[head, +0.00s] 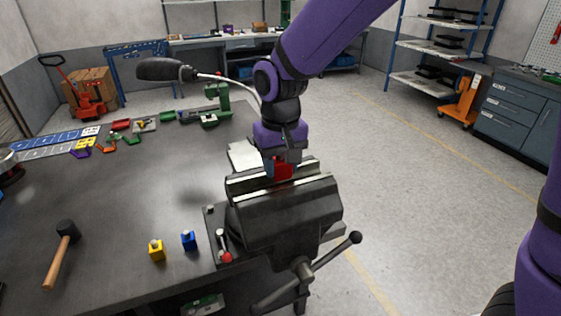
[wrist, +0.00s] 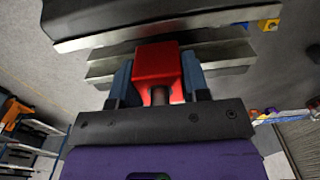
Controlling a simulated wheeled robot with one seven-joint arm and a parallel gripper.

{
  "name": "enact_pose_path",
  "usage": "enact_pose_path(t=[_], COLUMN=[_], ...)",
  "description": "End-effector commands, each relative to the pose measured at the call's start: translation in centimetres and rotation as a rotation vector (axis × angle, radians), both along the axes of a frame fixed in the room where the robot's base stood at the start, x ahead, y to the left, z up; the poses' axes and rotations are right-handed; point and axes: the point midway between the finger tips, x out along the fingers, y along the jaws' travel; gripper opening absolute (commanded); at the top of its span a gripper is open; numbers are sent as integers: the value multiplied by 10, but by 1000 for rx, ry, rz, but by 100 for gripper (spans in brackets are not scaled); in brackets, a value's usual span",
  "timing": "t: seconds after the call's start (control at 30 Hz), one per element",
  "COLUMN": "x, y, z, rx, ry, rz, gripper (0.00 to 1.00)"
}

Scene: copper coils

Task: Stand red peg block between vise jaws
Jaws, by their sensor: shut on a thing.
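The red peg block (head: 283,170) is held in my gripper (head: 281,158) just at the top of the vise jaws. In the wrist view the red block (wrist: 158,62) is squeezed between two blue fingers (wrist: 158,82), with its metal peg pointing back toward the palm. The dark vise (head: 285,215) stands at the table's edge, with pale jaw strips on both sides of the block. Its near jaw (wrist: 140,25) also shows in the wrist view. The block's lower end is hidden, so I cannot tell how deep it is or whether it touches a jaw.
A yellow peg block (head: 156,252) and a blue peg block (head: 189,241) stand on the table left of the vise. A mallet (head: 64,240) lies farther left. White paper (head: 242,155) lies behind the vise. The middle of the table is clear.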

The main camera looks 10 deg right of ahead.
Motion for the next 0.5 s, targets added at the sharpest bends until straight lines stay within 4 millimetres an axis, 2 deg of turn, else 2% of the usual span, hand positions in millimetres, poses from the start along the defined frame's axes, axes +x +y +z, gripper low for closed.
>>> enact_pose_path(t=[0.5], x=[0], y=[0], z=[-11], rx=[0], ry=[1], rz=[0], gripper=[22])
